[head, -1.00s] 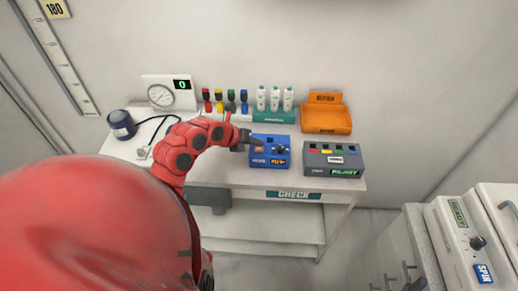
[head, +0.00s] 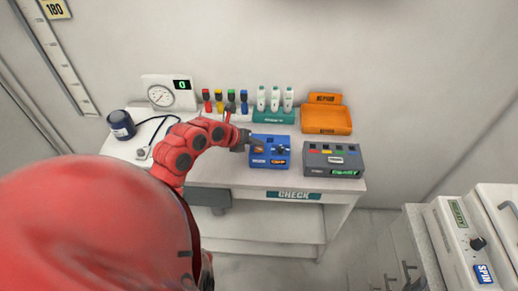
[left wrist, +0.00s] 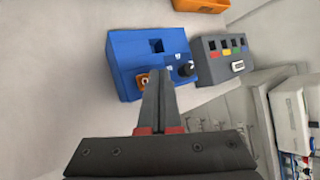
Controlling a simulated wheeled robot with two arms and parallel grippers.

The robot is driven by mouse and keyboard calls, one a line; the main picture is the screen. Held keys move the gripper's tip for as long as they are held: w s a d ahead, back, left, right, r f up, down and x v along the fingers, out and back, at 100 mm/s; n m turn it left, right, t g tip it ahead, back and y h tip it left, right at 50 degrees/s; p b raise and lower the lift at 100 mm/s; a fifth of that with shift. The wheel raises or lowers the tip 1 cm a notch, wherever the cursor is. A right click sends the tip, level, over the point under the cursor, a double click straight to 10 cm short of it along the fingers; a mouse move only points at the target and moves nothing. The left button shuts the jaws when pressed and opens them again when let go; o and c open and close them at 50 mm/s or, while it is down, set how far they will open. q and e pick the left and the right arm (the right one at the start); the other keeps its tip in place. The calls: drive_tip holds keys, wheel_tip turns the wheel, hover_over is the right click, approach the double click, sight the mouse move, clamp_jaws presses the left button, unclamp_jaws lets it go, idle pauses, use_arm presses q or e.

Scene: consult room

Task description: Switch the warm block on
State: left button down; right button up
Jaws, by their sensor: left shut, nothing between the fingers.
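The blue block (head: 270,158), which I take to be the warm block, sits on the white table. Its top has a dark square well and a black knob (head: 282,149); its small labels are too blurred to read surely. In the left wrist view the blue block (left wrist: 130,50) shows an orange switch-like part (left wrist: 143,82) and the knob (left wrist: 187,69). My left gripper (head: 255,144) is shut and empty, at the block's left side. Its fingertips (left wrist: 160,72) overlap the block beside the orange part; I cannot tell if they touch it. My right gripper is out of view.
A grey device (head: 335,170) with coloured labels stands right of the blue block. A gauge (head: 162,96) and dark cuff (head: 121,124) stand left.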

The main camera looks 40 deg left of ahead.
sight(257, 151)
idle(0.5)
use_arm(q)
drive_tip(key=shift+f+b, duration=0.4)
drive_tip(key=shift+f, duration=0.05)
drive_tip(key=shift+f+b, duration=0.35)
drive_tip(key=shift+f, duration=0.05)
idle(0.5)
drive_tip(key=shift+r, duration=0.15)
drive_tip(key=shift+r+p, duration=0.4)
drive_tip(key=shift+r, duration=0.3)
drive_tip(key=shift+r+p, duration=1.3)
drive_tip(key=shift+r, duration=1.25)
drive_tip(key=shift+f, duration=0.1)
